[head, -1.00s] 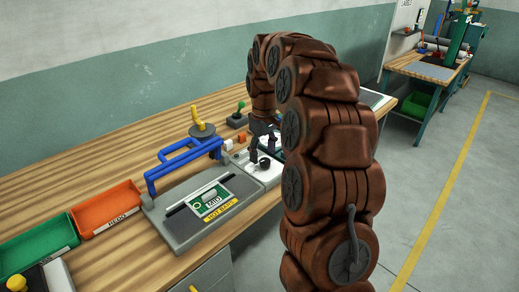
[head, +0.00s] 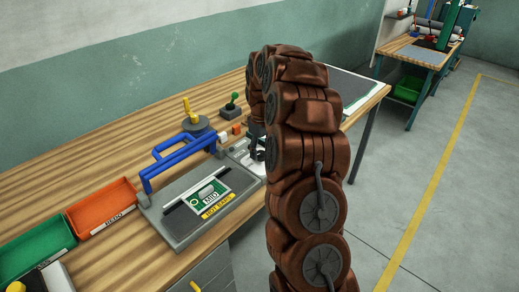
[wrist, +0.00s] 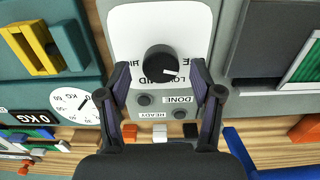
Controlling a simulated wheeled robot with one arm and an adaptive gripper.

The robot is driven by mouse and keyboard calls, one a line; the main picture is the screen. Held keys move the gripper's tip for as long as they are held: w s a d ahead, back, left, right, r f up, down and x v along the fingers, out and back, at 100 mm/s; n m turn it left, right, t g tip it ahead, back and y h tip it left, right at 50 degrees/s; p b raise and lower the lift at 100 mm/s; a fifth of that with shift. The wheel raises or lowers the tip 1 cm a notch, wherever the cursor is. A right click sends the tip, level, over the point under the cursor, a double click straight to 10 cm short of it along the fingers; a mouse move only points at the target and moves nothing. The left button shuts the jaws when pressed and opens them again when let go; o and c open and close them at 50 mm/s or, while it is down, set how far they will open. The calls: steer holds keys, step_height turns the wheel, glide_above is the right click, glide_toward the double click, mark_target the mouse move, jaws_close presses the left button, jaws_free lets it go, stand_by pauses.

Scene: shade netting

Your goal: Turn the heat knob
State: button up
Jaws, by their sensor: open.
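The heat knob (wrist: 160,63) is a round black dial with a white pointer mark toward its right side in the wrist view. It sits on a white panel (wrist: 190,28) with upside-down lettering that the knob and fingers partly cover. My gripper (wrist: 160,74) is open, with one dark finger on each side of the knob. I cannot tell whether the fingers touch it. In the head view my arm hides most of the gripper (head: 257,147), and the knob cannot be made out.
The wrist view shows DONE and READY labels, small dark buttons and a scale dial (wrist: 76,106). In the head view, a grey press with a blue handle (head: 180,150) stands left of my gripper. Orange (head: 103,207) and green (head: 35,245) bins are farther left.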

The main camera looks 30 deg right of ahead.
steer(key=shift+f, duration=0.5)
steer(key=shift+a, duration=0.1)
steer(key=c, duration=1.1)
